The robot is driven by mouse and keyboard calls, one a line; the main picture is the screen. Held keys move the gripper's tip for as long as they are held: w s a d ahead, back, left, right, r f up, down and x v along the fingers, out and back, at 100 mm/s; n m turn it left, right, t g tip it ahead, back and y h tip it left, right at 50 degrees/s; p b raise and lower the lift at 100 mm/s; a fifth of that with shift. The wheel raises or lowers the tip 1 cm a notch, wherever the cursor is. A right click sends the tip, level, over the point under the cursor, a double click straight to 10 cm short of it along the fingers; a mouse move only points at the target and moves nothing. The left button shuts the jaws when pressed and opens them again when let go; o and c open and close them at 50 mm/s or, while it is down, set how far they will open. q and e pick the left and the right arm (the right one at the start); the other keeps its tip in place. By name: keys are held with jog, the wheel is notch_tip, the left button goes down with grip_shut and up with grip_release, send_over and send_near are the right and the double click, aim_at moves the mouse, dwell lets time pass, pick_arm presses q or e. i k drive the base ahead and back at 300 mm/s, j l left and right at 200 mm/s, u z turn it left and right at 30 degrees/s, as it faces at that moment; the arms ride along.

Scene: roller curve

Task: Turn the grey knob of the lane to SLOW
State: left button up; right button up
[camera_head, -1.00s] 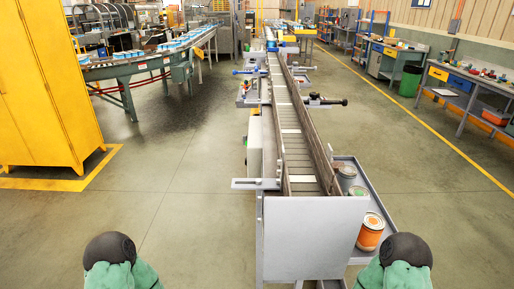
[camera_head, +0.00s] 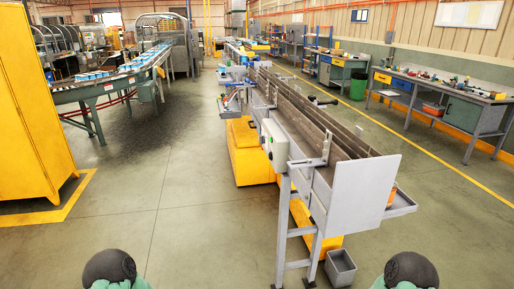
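The lane is a long grey conveyor (camera_head: 312,130) running away from me, with an end plate (camera_head: 362,192) at its near end. A pale grey control box (camera_head: 275,146) is mounted on its left side near this end. Small dark and green controls show on the box's left face, but they are too small to tell which is the grey knob or where it points. Neither of my grippers is in view; only rounded dark and green parts of my arms show at the bottom edge, well short of the lane.
A yellow unit (camera_head: 248,152) stands under the lane, and a grey bin (camera_head: 340,267) sits on the floor by its legs. A yellow cabinet (camera_head: 30,120) is at the left. The floor (camera_head: 185,190) between cabinet and lane is clear. Workbenches (camera_head: 440,95) line the right.

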aim_at(261, 139)
jog(key=k+j+z, duration=0.1)
jog(key=j, duration=0.2)
jog(key=i+j+z, duration=0.1)
jog(key=i+j, duration=0.2)
jog(key=i+j+z, duration=0.1)
jog(key=i+j, duration=0.2)
jog(key=j, duration=0.2)
jog(key=i+j+z, duration=0.1)
jog(key=i+j, duration=0.2)
jog(key=j, duration=0.15)
jog(key=i+j, duration=0.25)
jog(key=j, duration=0.2)
jog(key=i+l+z, duration=0.05)
